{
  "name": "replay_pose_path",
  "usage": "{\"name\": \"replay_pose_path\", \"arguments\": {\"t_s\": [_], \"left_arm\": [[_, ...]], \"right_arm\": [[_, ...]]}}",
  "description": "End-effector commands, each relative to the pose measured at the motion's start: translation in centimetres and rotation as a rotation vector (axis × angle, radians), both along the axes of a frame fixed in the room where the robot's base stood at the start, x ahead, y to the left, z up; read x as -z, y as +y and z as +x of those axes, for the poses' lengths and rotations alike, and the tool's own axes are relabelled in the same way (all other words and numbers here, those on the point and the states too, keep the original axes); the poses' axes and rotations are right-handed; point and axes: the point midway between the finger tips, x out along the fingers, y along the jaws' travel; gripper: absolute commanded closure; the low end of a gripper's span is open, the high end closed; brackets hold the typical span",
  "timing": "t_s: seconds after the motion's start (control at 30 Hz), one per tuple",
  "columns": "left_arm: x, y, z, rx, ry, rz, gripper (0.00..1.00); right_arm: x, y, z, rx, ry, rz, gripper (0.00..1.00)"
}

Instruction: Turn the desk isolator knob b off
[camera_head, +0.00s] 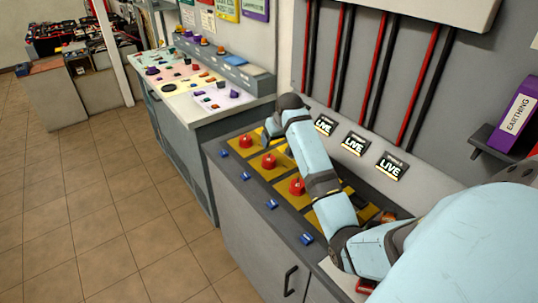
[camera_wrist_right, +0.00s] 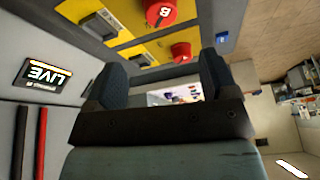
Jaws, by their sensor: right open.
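Red rotary knobs stand on yellow plates along the desk panel. In the right wrist view a red knob marked B (camera_wrist_right: 162,12) is at the top edge, partly cut off, with a second red knob (camera_wrist_right: 181,51) beyond it. In the head view I take knob B to be the middle of three visible red knobs (camera_head: 269,160); its letter is unreadable there. My right gripper (camera_head: 269,132) is over the far end of the desk, near the farthest red knob (camera_head: 246,141). Its fingers (camera_wrist_right: 162,80) are apart and empty, not touching knob B. My left gripper is not in view.
Lit LIVE displays (camera_head: 355,143) line the desk's sloped back, below red and black cables (camera_head: 372,70). Blue tags (camera_head: 272,204) line the front edge. A coloured console (camera_head: 195,85) stands beyond; a purple EARTHING binder (camera_head: 514,115) is at right. The tiled floor at left is clear.

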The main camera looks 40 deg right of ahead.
Motion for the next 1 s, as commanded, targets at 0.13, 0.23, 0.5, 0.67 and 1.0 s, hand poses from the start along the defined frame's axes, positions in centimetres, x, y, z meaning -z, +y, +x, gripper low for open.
{"name": "replay_pose_path", "arguments": {"t_s": [0.13, 0.23, 0.5, 0.67, 1.0], "left_arm": [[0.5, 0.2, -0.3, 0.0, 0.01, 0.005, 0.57], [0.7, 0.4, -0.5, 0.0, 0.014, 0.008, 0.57], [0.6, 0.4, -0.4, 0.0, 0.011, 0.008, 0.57], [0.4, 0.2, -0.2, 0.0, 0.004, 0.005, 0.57], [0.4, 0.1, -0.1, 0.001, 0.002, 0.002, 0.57]], "right_arm": [[1.3, -0.1, 0.5, -0.001, 0.004, 0.002, 0.21], [2.9, -0.2, 1.1, -0.001, 0.003, 0.003, 0.21], [8.3, -0.7, 3.3, 0.0, 0.002, 0.002, 0.21], [10.8, -1.0, 4.3, 0.0, 0.002, 0.001, 0.21], [12.7, -1.1, 5.0, 0.0, 0.0, 0.0, 0.21]]}}
